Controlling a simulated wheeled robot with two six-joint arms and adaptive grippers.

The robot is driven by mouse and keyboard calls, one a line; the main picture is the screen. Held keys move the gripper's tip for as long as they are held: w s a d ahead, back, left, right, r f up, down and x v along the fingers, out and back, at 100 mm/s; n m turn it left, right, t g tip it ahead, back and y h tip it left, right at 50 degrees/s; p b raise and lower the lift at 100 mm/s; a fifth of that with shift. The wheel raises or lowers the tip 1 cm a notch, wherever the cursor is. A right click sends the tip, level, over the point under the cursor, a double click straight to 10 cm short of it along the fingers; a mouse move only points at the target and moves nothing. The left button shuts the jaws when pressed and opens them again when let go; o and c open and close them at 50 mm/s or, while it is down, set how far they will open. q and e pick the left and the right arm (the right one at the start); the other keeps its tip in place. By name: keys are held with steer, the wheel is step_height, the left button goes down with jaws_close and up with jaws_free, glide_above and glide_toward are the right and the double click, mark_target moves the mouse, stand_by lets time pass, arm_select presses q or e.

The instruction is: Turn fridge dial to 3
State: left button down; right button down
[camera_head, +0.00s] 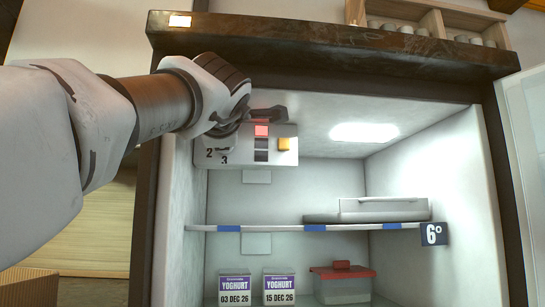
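The open fridge has a pale control panel (285,158) at the upper left of its inside. The numbers 2 and 3 show on the panel's left part. The dial itself is hidden behind my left gripper (242,122), which comes in from the left and covers the panel's upper left. One grey finger reaches right across the panel's top edge. I cannot tell whether the fingers are closed on the dial or only beside it. My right gripper is not in view.
The panel also carries a column of red and dark squares and a yellow button (284,144). A glass shelf (390,227) holds a flat grey container (385,209). Two yoghurts (279,288) and a red-lidded box (343,284) stand below. The dark fridge frame (330,45) overhangs the opening.

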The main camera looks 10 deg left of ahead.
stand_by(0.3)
arm_select(q)
steer(key=c, duration=1.2)
jaws_free()
